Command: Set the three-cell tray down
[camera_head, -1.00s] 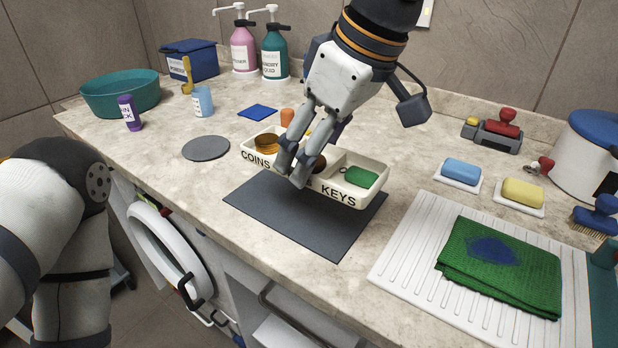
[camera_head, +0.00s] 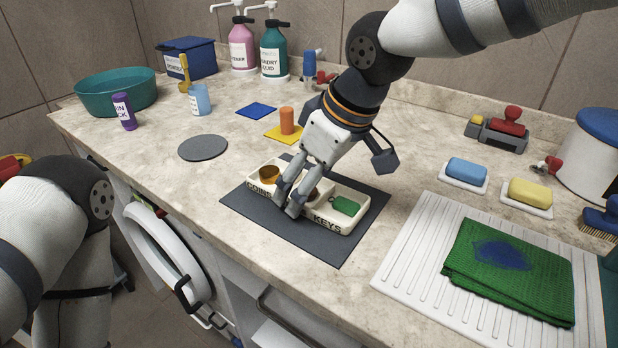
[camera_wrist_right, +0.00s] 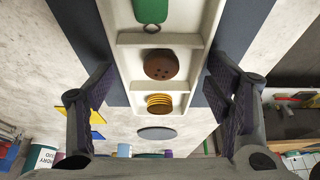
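The cream three-cell tray (camera_head: 352,188) lies low over the dark grey mat (camera_head: 335,250), apparently resting on it; I cannot see its underside. COINS and KEYS are lettered on its front wall. In the right wrist view, its cells hold a stack of gold coins (camera_wrist_right: 159,103), a brown button-like disc (camera_wrist_right: 161,65) and a green key tag (camera_wrist_right: 150,10). My right gripper (camera_head: 296,195) straddles the tray near the middle. Its fingertips (camera_wrist_right: 161,88) appear against both long walls. My left arm shows at the left, its gripper out of view.
A grey disc (camera_head: 203,147) lies left of the mat. An orange cylinder (camera_head: 287,120) on a yellow square and a blue square (camera_head: 256,111) lie behind. A white ribbed drainboard (camera_head: 405,270) with a green cloth (camera_head: 510,270) stands at the right. Bare counter surrounds the mat.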

